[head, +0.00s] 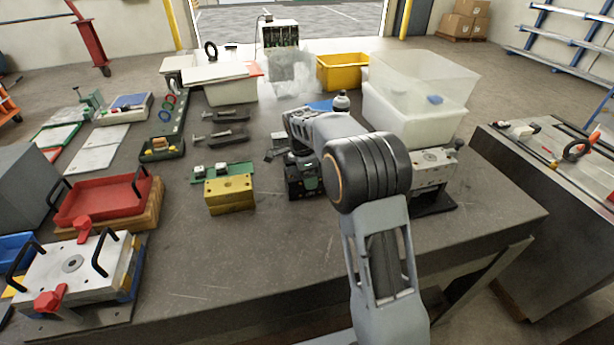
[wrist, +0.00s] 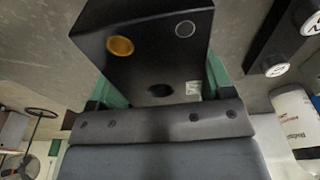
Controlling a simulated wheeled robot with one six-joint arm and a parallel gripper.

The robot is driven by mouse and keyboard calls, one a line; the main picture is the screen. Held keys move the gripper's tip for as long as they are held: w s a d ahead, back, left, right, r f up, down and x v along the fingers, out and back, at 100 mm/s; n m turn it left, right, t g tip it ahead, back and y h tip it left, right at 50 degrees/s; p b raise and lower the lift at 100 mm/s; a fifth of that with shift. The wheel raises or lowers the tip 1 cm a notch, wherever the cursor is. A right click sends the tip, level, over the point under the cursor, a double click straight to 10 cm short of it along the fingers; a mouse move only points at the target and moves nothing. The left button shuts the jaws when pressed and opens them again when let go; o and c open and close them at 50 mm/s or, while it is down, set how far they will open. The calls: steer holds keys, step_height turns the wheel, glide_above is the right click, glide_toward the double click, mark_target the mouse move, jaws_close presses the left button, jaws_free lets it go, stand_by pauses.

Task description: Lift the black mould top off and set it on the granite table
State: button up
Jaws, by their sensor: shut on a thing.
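The black mould top (wrist: 150,60) fills the upper middle of the wrist view. It has a gold-ringed hole, a grey ring, a dark hole and a small pale label. My gripper (wrist: 160,95) is shut on it, with a green part showing along each side. In the head view the black block (head: 303,188) shows under my arm, near the middle of the dark grey table (head: 270,270). My arm covers much of it there. I cannot tell whether it touches anything beneath it.
A yellow mould block (head: 230,195) stands left of the black block, by a green rack (head: 205,175). A steel mould (head: 432,170) stands to the right, before clear bins (head: 415,115). A red tray (head: 100,200) sits far left. The table's front middle is bare.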

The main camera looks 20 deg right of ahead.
steer(key=c, duration=0.7)
steer(key=shift+r, duration=0.1)
steer(key=shift+c, duration=0.5)
steer(key=shift+r, duration=0.1)
